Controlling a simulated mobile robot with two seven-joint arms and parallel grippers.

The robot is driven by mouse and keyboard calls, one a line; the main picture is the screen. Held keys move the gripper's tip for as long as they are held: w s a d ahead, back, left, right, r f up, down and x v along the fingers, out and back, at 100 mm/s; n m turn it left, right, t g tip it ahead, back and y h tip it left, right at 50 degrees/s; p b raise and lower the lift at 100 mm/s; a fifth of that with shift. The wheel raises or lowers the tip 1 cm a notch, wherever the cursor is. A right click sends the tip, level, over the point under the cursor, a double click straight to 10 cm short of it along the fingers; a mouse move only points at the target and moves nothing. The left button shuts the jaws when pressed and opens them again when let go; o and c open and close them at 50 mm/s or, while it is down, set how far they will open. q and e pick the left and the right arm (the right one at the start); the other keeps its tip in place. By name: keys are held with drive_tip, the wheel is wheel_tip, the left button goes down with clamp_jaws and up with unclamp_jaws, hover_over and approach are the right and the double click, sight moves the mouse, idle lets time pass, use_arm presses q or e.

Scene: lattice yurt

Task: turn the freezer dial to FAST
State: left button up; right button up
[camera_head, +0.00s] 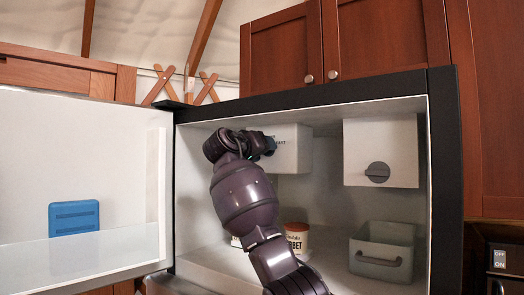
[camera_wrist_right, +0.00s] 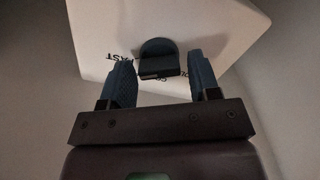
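My right gripper (camera_head: 266,145) is at the front of this box. In the wrist view, its two blue fingers (camera_wrist_right: 161,72) are open, one on each side of the dial, with gaps visible. The dial's setting is unclear. My left gripper is out of view.
A second white box (camera_head: 380,135) with a grey round knob (camera_head: 377,172) hangs at the upper right. Below are a grey handled bin (camera_head: 382,268) and a sorbet tub (camera_head: 297,239), partly behind my arm. The open door (camera_head: 120,150) at left holds a blue block (camera_head: 74,217).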

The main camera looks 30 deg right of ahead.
drive_tip(key=shift+o, duration=0.9)
drive_tip(key=b+v, duration=0.1)
drive_tip(key=v, duration=0.9)
drive_tip(key=shift+s+a+b, duration=0.2)
drive_tip(key=shift+a+b, duration=0.15)
drive_tip(key=shift+b, duration=0.05)
